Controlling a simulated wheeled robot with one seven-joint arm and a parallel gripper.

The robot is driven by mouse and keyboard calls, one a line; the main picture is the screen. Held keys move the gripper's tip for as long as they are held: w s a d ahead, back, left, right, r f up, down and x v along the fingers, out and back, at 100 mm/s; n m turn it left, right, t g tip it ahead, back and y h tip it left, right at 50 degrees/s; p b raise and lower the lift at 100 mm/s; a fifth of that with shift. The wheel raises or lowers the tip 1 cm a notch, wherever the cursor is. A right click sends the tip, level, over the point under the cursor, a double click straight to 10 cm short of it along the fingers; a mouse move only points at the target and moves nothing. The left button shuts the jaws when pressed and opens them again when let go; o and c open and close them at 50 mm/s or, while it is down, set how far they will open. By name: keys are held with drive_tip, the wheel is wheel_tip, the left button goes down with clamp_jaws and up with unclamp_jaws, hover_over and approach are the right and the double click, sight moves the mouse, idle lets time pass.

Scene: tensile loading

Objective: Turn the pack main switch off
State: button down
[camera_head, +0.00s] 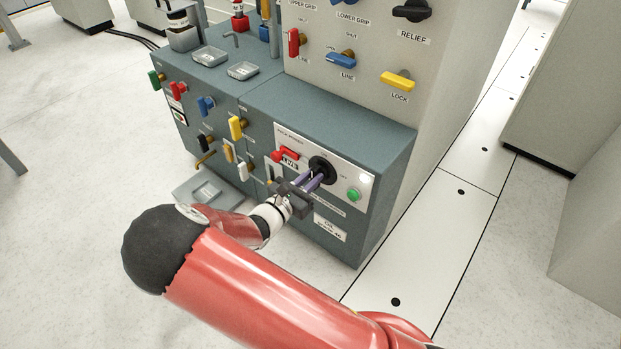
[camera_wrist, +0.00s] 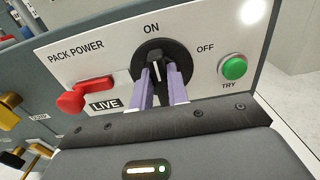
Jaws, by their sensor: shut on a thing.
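The pack main switch is a black rotary knob (camera_wrist: 155,56) on a white panel (camera_wrist: 100,62) marked PACK POWER; it also shows in the head view (camera_head: 321,163). In the wrist view its white pointer line points up toward the ON mark, and OFF is printed to its right. My gripper (camera_wrist: 161,74) has its two purple fingers shut on the knob's handle, one on each side. In the head view my gripper (camera_head: 317,179) reaches the knob from the front. The lower part of the handle is partly hidden between the fingers.
Left of the knob is a red lever (camera_wrist: 86,95) above a LIVE label (camera_wrist: 105,105). Right of it is a green TRY button (camera_wrist: 232,67). More coloured handles, such as a yellow one (camera_head: 236,127), stick out to the left on the cabinet. Open floor lies right.

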drive_tip(key=shift+m, duration=0.4)
drive_tip(key=m+b, duration=0.5)
drive_tip(key=f+m+b, duration=0.1)
drive_tip(key=m+b, duration=0.4)
drive_tip(key=m, duration=0.1)
drive_tip(key=d+m+b, duration=0.1)
drive_tip(key=m+b, duration=0.4)
drive_tip(key=m, duration=0.1)
drive_tip(key=shift+s+f, duration=0.2)
drive_tip(key=shift+s, duration=0.15)
drive_tip(key=c, duration=1.4)
unclamp_jaws()
drive_tip(key=shift+o, duration=0.2)
drive_tip(key=shift+a+r, duration=0.1)
